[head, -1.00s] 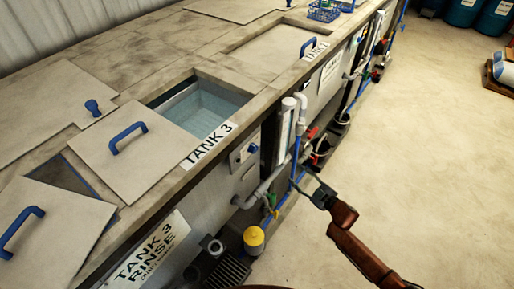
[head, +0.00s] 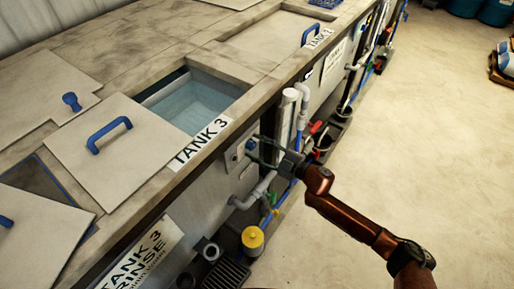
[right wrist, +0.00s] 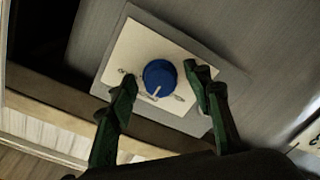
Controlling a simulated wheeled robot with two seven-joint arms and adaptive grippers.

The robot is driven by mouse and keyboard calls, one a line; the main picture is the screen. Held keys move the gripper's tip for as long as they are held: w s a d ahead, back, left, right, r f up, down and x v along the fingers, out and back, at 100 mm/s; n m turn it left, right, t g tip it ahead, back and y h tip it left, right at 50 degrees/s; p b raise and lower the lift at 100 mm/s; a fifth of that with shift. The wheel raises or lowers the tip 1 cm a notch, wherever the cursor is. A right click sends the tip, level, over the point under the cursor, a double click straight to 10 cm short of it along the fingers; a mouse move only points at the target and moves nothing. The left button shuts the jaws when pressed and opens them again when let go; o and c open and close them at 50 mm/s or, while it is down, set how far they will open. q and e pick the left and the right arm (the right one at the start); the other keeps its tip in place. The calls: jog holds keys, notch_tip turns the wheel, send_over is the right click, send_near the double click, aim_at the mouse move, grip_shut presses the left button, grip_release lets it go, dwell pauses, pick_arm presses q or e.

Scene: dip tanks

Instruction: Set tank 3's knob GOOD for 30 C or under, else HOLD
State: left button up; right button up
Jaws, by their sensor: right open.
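Tank 3 (head: 190,103) is open, with pale blue liquid inside, and its "TANK 3" label (head: 199,145) is on the rim. Its blue knob (right wrist: 160,78) sits on a cream plate (right wrist: 131,50) on the tank's front panel. The knob's white pointer line points down and slightly left in the right wrist view; the plate's small markings are unreadable. My right gripper (head: 258,151) is at this panel, open. In the right wrist view its green fingers (right wrist: 164,84) stand either side of the knob, apart from it. No temperature reading is legible. My left gripper is out of view.
Grey pipes (head: 262,187) and a yellow-capped fitting (head: 253,239) stand below and beside the panel. A "TANK 3 RINSE" sign (head: 145,255) hangs nearer. A removed lid with a blue handle (head: 109,135) lies on the counter.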

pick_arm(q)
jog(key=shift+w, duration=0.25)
pick_arm(e)
jog(key=shift+c, duration=0.9)
jog(key=c, duration=1)
jog(key=shift+o, duration=0.2)
